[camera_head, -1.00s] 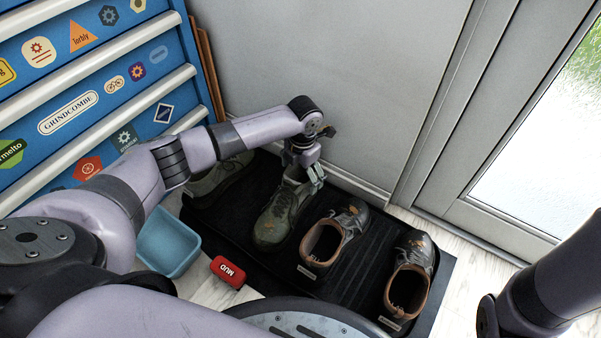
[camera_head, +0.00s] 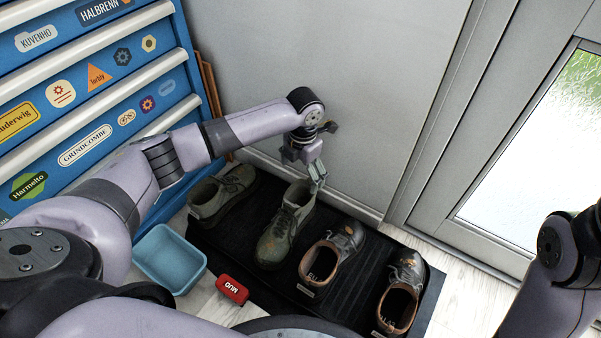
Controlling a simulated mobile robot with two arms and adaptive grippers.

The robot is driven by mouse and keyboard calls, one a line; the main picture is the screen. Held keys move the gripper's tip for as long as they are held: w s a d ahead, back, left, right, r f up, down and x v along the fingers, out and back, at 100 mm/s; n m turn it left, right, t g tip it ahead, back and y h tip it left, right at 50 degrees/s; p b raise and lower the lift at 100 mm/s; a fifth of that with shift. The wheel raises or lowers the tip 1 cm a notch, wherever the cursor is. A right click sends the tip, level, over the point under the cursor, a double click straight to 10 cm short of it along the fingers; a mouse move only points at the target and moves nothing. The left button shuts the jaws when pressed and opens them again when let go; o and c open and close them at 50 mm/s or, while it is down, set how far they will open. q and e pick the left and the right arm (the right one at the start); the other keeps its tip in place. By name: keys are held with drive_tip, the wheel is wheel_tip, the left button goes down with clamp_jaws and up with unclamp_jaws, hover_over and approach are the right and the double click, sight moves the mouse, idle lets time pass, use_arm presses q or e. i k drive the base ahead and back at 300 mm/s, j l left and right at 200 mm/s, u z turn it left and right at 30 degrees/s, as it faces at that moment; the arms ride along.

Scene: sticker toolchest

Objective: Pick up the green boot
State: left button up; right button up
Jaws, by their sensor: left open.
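A green boot (camera_head: 277,238) stands on the black mat (camera_head: 335,301), toe toward me, with its open collar at the far end. A second green boot (camera_head: 214,197) stands to its left on the mat. My left gripper (camera_head: 318,175) is open and empty, its fingers pointing down at the far right of the nearer boot's collar. The fingers overlap the collar edge in the picture; I cannot tell whether they touch it. My right arm shows at the right edge, but its gripper is outside the view.
Two dark shoes with brown linings (camera_head: 331,256) (camera_head: 400,293) stand on the mat's right. A blue bin (camera_head: 170,259) and a red MUD item (camera_head: 232,289) sit before the mat. A blue toolchest (camera_head: 75,110), grey wall (camera_head: 330,60) and glazed door (camera_head: 540,150) surround it.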

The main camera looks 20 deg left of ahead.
sight(225, 186)
drive_tip(key=u, duration=1.45)
